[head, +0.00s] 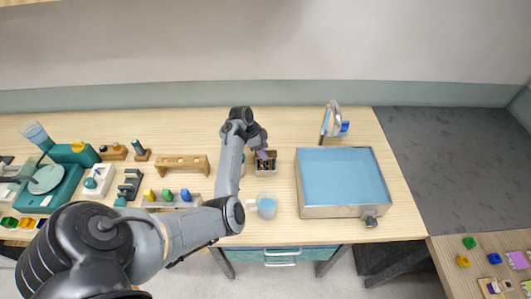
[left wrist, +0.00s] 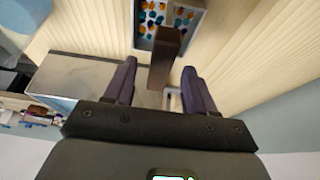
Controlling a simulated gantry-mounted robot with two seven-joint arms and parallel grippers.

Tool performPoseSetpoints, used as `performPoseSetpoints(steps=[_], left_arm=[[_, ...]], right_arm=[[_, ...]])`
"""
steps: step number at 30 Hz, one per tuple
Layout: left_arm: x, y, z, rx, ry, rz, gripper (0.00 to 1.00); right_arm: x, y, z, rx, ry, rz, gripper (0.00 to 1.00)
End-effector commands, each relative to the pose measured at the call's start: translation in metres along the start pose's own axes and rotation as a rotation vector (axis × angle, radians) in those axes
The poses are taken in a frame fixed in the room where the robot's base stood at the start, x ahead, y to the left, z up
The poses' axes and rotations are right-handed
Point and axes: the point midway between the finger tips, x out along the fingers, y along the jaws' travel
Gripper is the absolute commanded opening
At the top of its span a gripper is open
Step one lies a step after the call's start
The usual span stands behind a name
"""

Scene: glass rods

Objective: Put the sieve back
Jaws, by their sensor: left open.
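My left gripper (head: 265,153) is at the small tray (head: 266,171) near the middle of the table. The left wrist view shows its two purple fingers (left wrist: 160,85) open and apart. A dark brown upright handle (left wrist: 164,60) stands between them, with gaps at both sides. Beyond the handle is the tray (left wrist: 143,45), with orange, blue and white dots in it. The handle may be the sieve's, but I cannot tell; the sieve's body is not clear in either view. My right gripper is not in view.
A mug of blue liquid (head: 267,207) is in front of the tray. A wooden rack (head: 182,163) and several small items are on the left.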

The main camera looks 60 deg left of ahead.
Motion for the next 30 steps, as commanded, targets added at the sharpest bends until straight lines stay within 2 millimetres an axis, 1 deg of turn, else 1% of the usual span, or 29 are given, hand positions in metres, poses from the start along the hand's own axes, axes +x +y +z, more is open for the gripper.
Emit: performPoseSetpoints(steps=[1, 3, 9, 15, 20, 23, 25, 28, 29, 30], left_arm=[[-0.010, 0.000, 0.000, 0.000, 0.001, -0.003, 0.55], [-0.023, -0.001, -0.001, -0.001, 0.002, -0.004, 0.55], [-0.059, -0.001, -0.001, 0.000, 0.001, -0.003, 0.55], [-0.084, -0.001, 0.000, 0.000, -0.001, -0.001, 0.55], [-0.093, 0.002, 0.005, -0.017, -0.035, -0.019, 0.55], [-0.096, 0.007, 0.013, -0.050, -0.103, -0.063, 0.55], [-0.096, 0.014, 0.019, -0.080, -0.167, -0.112, 0.55], [-0.092, 0.033, 0.021, -0.117, -0.259, -0.207, 0.55], [-0.089, 0.042, 0.020, -0.124, -0.281, -0.238, 0.55], [-0.085, 0.056, 0.017, -0.133, -0.305, -0.277, 0.55]], right_arm=[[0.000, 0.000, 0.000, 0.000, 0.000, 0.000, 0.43], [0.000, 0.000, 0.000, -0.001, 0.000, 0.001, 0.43], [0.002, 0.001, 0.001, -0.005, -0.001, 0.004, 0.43], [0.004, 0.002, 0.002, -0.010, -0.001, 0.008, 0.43], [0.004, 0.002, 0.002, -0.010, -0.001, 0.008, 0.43], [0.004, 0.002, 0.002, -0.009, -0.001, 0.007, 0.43], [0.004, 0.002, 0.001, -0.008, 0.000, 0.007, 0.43], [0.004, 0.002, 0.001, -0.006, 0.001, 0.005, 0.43], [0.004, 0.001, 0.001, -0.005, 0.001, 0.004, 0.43], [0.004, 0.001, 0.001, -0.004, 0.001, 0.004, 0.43]])
